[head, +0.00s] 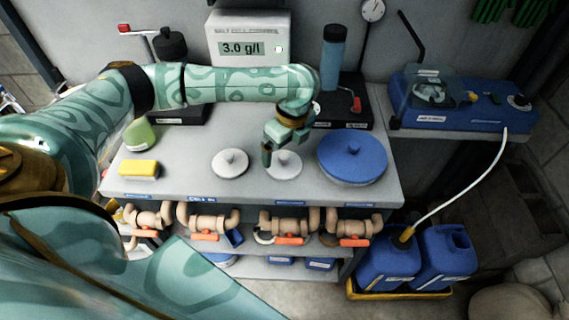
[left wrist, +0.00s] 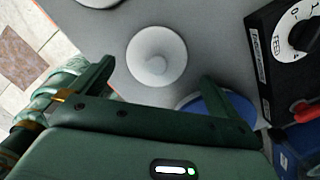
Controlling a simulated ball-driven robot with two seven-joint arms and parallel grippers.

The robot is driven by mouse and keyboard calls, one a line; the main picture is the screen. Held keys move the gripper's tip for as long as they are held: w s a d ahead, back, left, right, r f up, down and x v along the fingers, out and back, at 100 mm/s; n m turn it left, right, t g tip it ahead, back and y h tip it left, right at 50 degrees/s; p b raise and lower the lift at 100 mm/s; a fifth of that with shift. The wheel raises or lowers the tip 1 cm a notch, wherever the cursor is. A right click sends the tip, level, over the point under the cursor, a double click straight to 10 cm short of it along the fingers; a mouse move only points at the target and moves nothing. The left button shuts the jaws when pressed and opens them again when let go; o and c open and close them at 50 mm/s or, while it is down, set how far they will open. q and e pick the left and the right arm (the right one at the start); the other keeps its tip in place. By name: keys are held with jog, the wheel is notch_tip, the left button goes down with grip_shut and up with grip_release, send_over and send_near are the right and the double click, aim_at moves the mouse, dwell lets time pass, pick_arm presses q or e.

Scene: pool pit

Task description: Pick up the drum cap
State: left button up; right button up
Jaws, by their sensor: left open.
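Three round knobbed caps lie on the grey bench top (head: 330,195): a large blue cap (head: 370,172) at the right and two smaller white caps. I cannot tell which one is called the drum cap. My left gripper (head: 281,152) is above the middle white cap (head: 287,166) and partly covers it. The left white cap (head: 229,163) stands clear. In the left wrist view, the open fingers (left wrist: 158,72) are on either side of a white cap (left wrist: 157,56), with nothing between them gripped. The blue cap (left wrist: 240,106) is partly hidden behind the right finger. My right gripper is not in view.
A yellow sponge-like block (head: 139,169) and a green bottle (head: 139,134) are at the bench's left. A stand with a blue cylinder (head: 333,55) and a readout box (head: 248,40) are at the back. Orange-handled valves (head: 290,222) line the front below the bench top.

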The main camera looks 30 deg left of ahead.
aim_at(284, 156)
pick_arm(q)
jog(key=f, duration=0.1)
jog(key=f+b, duration=0.1)
jog(key=f, duration=0.1)
jog(key=f+b, duration=0.1)
jog(key=shift+s+a+f, duration=0.1)
jog(key=shift+a+f, duration=0.2)
jog(key=shift+f, duration=0.05)
jog(key=shift+r, duration=0.1)
jog(key=shift+c, duration=0.7)
jog(key=c, duration=0.6)
